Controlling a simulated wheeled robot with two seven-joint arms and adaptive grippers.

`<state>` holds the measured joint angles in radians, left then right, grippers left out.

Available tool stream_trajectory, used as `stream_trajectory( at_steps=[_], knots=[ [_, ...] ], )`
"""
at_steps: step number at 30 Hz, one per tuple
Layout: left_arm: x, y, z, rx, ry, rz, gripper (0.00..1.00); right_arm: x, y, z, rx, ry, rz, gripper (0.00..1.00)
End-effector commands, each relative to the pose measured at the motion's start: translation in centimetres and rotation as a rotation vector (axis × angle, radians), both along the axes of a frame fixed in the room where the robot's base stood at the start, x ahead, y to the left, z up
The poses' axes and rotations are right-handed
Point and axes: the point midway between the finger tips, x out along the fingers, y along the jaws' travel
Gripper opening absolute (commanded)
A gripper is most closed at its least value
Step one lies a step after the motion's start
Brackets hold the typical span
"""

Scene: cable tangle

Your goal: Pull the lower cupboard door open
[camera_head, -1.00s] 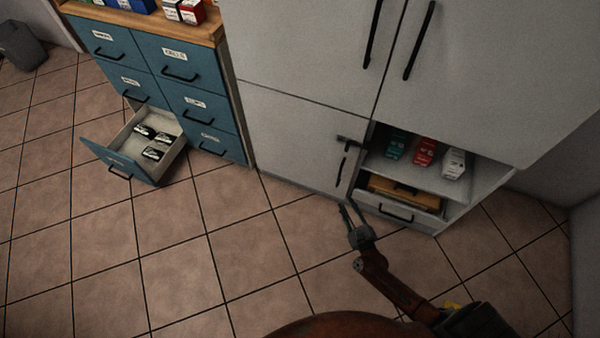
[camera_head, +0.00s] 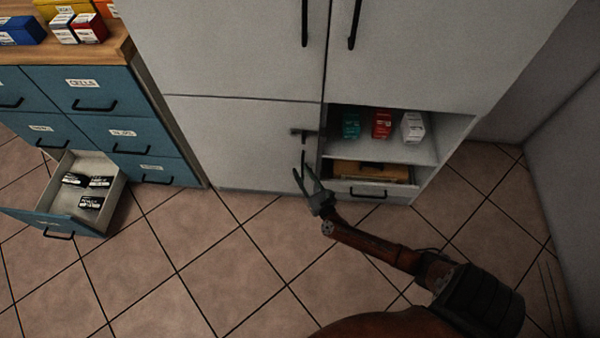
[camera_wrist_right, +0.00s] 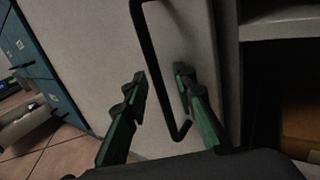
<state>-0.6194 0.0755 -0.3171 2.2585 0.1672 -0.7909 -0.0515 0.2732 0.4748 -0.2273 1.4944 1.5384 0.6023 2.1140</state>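The lower cupboard door (camera_head: 250,145) is a white panel at the left of the cupboard's lower part, and it looks shut. Its black vertical handle (camera_head: 303,158) is near its right edge, below a dark latch-like piece (camera_head: 303,133). My right gripper (camera_head: 302,172) is open at the lower part of this handle. In the right wrist view, the handle (camera_wrist_right: 157,60) runs down between the two green-and-black fingers of my right gripper (camera_wrist_right: 160,78), with gaps on both sides. I cannot tell whether it lies fully between the fingertips in depth. My left gripper is not in view.
An open shelf (camera_head: 435,150) with several small boxes is right of the door, above a drawer with its own black handle (camera_head: 368,192). A blue drawer (camera_head: 60,222) stands pulled out at the left. The tiled floor (camera_head: 210,260) in front is clear.

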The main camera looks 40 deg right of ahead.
Motion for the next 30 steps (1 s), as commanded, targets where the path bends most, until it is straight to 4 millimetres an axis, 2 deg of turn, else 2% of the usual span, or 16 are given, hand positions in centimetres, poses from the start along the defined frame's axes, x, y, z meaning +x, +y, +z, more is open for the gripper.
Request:
stream_trajectory(
  at_steps=[8,19,30],
  knots=[
    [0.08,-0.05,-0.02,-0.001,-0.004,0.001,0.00,0.17,-0.04,0.03,-0.001,0.000,0.000,0.25],
    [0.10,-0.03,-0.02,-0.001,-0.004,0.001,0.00,0.13,-0.02,0.00,-0.001,0.001,0.000,0.00],
    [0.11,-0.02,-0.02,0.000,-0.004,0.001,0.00,0.12,-0.02,-0.03,-0.001,0.001,0.000,0.00]
  ],
)
